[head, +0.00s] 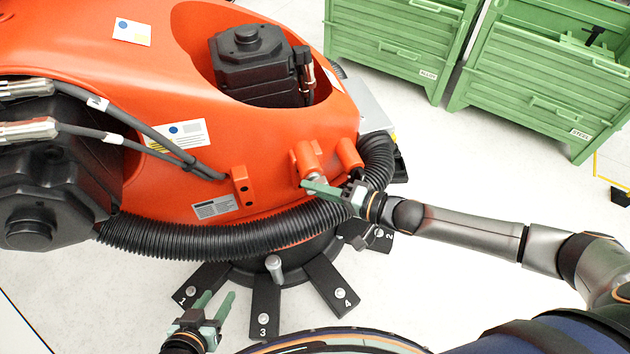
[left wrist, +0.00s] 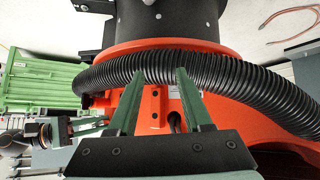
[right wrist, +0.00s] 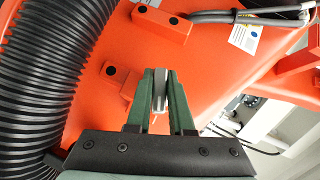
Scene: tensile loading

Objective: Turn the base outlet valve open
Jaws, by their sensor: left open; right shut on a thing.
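The big orange robot base (head: 90,35) fills the left and middle of the head view. Two orange stubs stick out of its side, and a small metal valve handle (head: 316,183) sits below the left stub. My right gripper (head: 308,184) reaches in from the right and is shut on this handle. In the right wrist view the grey metal handle (right wrist: 160,92) stands between the two green fingers. My left gripper (head: 216,296) is open and empty, low in front of the base. In the left wrist view its fingers (left wrist: 160,76) are apart, with the base beyond.
A black corrugated hose (head: 215,240) curves round the base below the handle, close to my right gripper. Black numbered feet (head: 265,305) with bolts spread on the floor. Green crates (head: 550,75) stand at the back right.

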